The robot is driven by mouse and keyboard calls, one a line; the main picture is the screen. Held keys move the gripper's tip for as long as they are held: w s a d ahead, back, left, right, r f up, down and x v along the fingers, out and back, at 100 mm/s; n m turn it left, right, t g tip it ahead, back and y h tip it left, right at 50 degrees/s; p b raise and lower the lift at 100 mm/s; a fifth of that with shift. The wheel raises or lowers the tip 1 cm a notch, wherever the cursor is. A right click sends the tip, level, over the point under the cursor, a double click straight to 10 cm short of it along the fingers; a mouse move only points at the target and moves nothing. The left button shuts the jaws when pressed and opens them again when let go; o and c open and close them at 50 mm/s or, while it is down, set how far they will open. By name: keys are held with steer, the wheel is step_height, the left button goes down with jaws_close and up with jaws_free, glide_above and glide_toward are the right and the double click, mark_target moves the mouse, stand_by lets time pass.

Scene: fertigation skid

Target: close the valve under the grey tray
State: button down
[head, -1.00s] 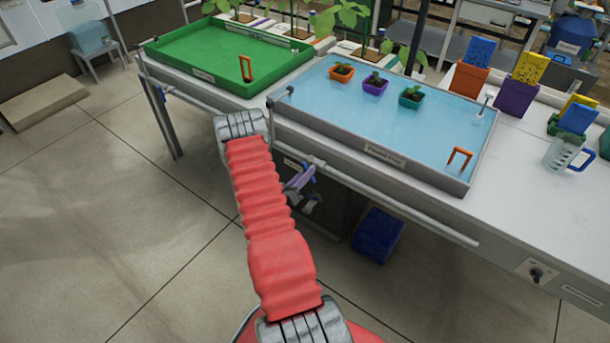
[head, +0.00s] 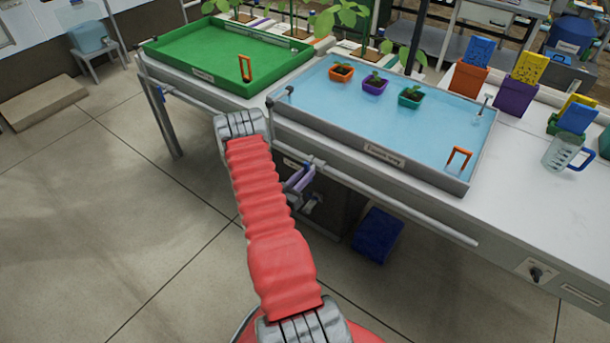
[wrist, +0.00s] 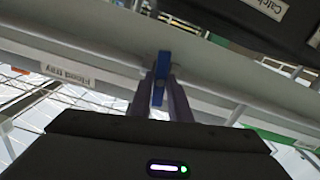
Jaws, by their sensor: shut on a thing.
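The grey tray (head: 335,130), filled with pale blue water, sits on the bench in the head view. My gripper (head: 303,180) is below its front edge, its purple fingers partly hidden by my arm. In the wrist view my gripper (wrist: 160,95) is shut on the blue valve handle (wrist: 161,70), with one finger on each side. The handle stands upright in that picture, across the long pale bar behind it. The valve body is mostly hidden.
A rail (head: 400,209) runs along the bench front near my gripper. A dark blue box (head: 378,236) stands on the floor below. The green tray (head: 170,58) is at the left. A "Flood tray" label (wrist: 66,73) shows in the wrist view.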

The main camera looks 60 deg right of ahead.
steer(key=shift+m, duration=1.2)
steer(key=c, duration=1.7)
jaws_free()
steer(key=shift+a, duration=0.15)
steer(key=a, duration=0.4)
steer(key=w+a, duration=0.1)
steer(key=a, duration=0.4)
steer(key=w+a, duration=0.1)
steer(key=a, duration=0.3)
steer(key=shift+w+a, duration=0.1)
steer(key=shift+a, duration=0.15)
steer(key=shift+f, duration=0.1)
